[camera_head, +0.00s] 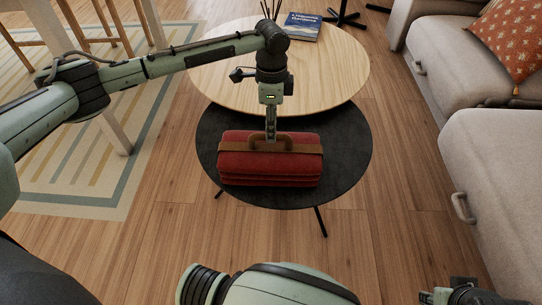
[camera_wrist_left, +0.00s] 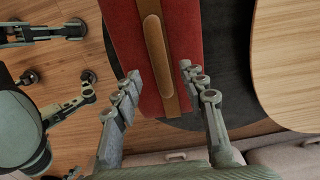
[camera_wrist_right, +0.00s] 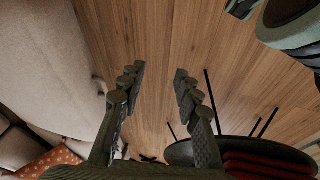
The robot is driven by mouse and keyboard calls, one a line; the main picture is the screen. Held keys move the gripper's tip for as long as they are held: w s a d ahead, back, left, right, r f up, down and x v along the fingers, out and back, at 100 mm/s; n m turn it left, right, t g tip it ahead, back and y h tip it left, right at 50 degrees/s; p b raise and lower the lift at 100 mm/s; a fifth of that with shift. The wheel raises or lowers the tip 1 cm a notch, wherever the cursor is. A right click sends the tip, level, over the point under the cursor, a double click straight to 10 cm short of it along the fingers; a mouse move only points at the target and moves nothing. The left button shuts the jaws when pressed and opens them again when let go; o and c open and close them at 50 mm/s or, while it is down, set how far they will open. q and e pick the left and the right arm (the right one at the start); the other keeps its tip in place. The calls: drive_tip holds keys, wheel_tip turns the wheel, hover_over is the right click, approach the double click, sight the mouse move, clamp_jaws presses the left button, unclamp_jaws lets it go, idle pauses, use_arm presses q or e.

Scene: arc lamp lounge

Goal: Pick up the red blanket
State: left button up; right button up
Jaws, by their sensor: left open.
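The red blanket (camera_head: 268,166) is folded and bound with a brown strap that has a handle on top (camera_head: 270,142). It lies on the black round table (camera_head: 355,150). My left gripper (camera_head: 270,138) is right above the strap handle, pointing down. In the left wrist view, its open fingers (camera_wrist_left: 158,80) stand on either side of the strap (camera_wrist_left: 158,55) over the red blanket (camera_wrist_left: 192,25). I cannot tell whether they touch it. My right gripper (camera_wrist_right: 158,75) is open and empty over bare floor, and the blanket's edge (camera_wrist_right: 265,165) shows at the lower right there.
A higher light wood round table (camera_head: 330,75) adjoins the black table behind and bears a blue book (camera_head: 302,27). A grey sofa (camera_head: 465,70) with an orange cushion (camera_head: 515,40) stands at right. A striped rug (camera_head: 75,165) lies at left. The wood floor between is clear.

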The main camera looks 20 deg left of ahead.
sight(270, 153)
use_arm(q)
wheel_tip(270, 153, down, 4)
drive_tip(key=shift+a+f, duration=0.15)
drive_tip(key=shift+f, duration=0.1)
clamp_jaws()
idle(0.4)
drive_tip(key=shift+r, duration=0.1)
